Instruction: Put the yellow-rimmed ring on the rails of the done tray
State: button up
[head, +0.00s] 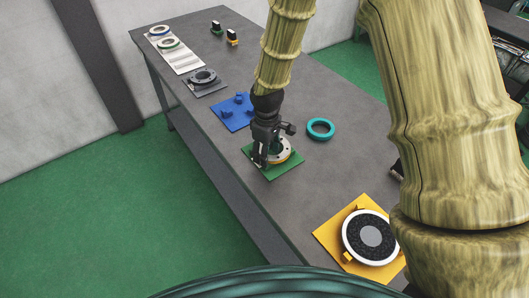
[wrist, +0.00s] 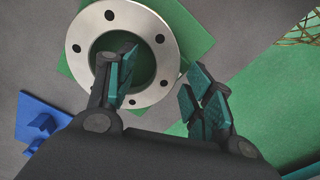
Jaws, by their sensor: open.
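A steel ring (head: 284,156) with bolt holes lies flat on a green plate (head: 272,175). A yellowish rim shows at its edge in the head view. In the wrist view the ring (wrist: 168,52) shows its pale top face, with no yellow visible. My gripper (head: 264,161) is open over its near-left side. In the wrist view one finger of my gripper (wrist: 162,88) overlaps the ring's bore and the other is outside the ring. I cannot tell how deep the fingers reach. A pale tray with rails (head: 184,64), probably the done tray, lies at the far left with two rings on it.
A blue plate with pegs (head: 229,121) and a grey fixture with a dark ring (head: 205,90) lie between. A teal ring (head: 320,129) lies right of the green plate. A yellow plate (head: 328,236) bears a black-and-white disc.

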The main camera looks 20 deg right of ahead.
notch_tip(320, 180, up, 12)
jog(key=b, duration=0.3)
dwell(0.5)
dwell(0.3)
